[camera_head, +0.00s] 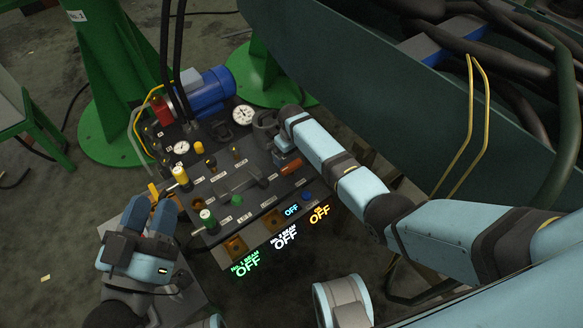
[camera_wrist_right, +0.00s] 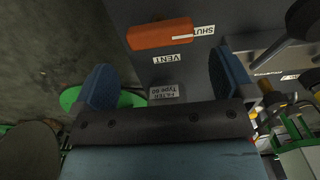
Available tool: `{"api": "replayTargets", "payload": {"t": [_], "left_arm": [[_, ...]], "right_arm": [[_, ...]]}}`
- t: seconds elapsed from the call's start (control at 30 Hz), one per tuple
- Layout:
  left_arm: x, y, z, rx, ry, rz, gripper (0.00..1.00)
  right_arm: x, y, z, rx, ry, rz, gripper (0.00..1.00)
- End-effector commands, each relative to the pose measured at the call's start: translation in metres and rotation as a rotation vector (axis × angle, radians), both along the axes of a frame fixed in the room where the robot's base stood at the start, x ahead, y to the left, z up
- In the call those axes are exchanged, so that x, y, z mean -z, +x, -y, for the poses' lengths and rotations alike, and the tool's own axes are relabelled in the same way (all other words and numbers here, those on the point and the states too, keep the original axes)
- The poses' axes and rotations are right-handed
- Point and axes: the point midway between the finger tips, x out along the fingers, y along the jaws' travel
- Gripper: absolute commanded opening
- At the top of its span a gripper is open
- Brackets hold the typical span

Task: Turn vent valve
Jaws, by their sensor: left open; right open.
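The vent valve's orange handle (camera_wrist_right: 163,33) lies beyond my right fingertips in the right wrist view, near the top. Its right end is beside the "SHUT" label (camera_wrist_right: 193,32), and the "VENT" label (camera_wrist_right: 166,59) is just below it. In the head view the handle (camera_head: 291,167) is at the right side of the dark panel. My right gripper (camera_wrist_right: 167,80) is open, its blue fingers wide apart with nothing between them; in the head view its hand is partly hidden by my arm.
The panel (camera_head: 216,180) carries several knobs, gauges and valves, with a blue motor (camera_head: 205,92) behind. Lit "OFF" readouts (camera_head: 285,237) show along its front. Green stands (camera_head: 105,70) and a large dark green housing (camera_head: 370,90) surround it.

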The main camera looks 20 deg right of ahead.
Motion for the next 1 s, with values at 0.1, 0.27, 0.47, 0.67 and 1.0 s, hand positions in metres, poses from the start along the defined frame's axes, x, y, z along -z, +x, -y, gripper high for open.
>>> {"api": "replayTargets", "payload": {"t": [0.1, 0.27, 0.47, 0.67, 1.0], "left_arm": [[0.014, 0.001, 0.003, 0.018, 0.002, -0.017, 0.43], [0.031, 0.002, 0.004, 0.033, 0.029, -0.071, 0.43], [0.039, 0.003, 0.005, 0.043, 0.046, -0.104, 0.43], [0.039, 0.003, 0.005, 0.044, 0.048, -0.107, 0.43], [0.039, 0.003, 0.005, 0.043, 0.047, -0.106, 0.43]], "right_arm": [[0.030, 0.000, 0.000, 0.000, 0.000, 0.000, 1.00], [0.051, 0.001, -0.001, -0.001, 0.001, 0.002, 1.00], [0.061, 0.000, -0.001, -0.001, 0.001, 0.002, 1.00], [0.061, 0.000, 0.000, -0.001, 0.001, 0.002, 1.00], [0.060, 0.000, 0.000, -0.001, 0.001, 0.002, 0.66]]}}
